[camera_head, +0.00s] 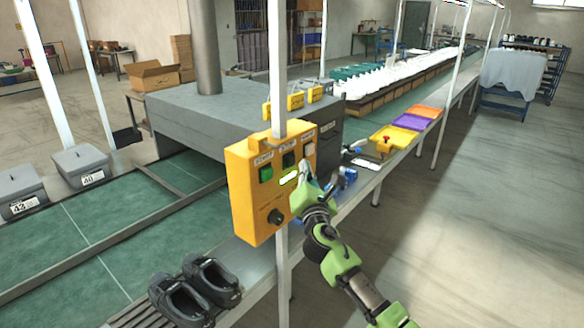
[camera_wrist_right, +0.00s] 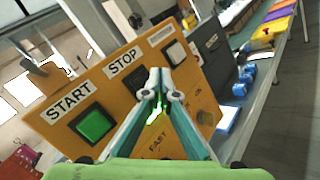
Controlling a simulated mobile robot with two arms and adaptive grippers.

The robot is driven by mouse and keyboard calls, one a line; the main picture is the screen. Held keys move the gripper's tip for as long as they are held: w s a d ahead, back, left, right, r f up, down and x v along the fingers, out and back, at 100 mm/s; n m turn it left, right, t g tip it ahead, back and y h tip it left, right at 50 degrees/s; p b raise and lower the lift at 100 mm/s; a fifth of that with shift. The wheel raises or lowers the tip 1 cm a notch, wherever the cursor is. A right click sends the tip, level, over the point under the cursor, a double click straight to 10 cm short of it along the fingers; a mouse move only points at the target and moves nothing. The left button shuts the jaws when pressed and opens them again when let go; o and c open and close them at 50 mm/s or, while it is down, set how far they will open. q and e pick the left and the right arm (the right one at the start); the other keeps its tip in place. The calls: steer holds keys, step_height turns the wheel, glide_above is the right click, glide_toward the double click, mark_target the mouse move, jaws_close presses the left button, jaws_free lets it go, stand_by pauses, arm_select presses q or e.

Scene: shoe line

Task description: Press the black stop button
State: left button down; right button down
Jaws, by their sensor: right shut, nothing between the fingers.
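A yellow control box (camera_head: 243,196) is fixed to a white post. The black stop button (camera_head: 289,159) sits under the STOP label, between a green start button (camera_head: 266,173) and a pale button (camera_head: 309,150). My right gripper (camera_head: 304,171) is shut and empty, in front of the box, below and right of the stop button. In the right wrist view, the shut fingertips (camera_wrist_right: 161,86) appear just right of the black stop button (camera_wrist_right: 135,79), partly over its edge. I cannot tell whether they touch the panel. My left gripper is not in view.
Black shoes (camera_head: 211,280) lie on the line at the front. Grey bins (camera_head: 82,164) stand at the left. Coloured trays (camera_head: 393,137) and a small red button lie right of the box. A dark knob (camera_head: 275,216) is low on the box.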

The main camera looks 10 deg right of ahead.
steer(key=shift+w+a, duration=0.35)
steer(key=shift+w, duration=0.1)
stand_by(1.2)
steer(key=shift+w+a+b, duration=0.25)
steer(key=shift+w+b, duration=0.05)
steer(key=shift+w, duration=0.05)
steer(key=shift+w+a+r+b, duration=0.1)
steer(key=shift+w+a+b, duration=0.3)
stand_by(0.9)
stand_by(0.4)
steer(key=shift+s+d+p, duration=0.6)
steer(key=shift+s+p, duration=0.05)
steer(key=shift+s, duration=0.1)
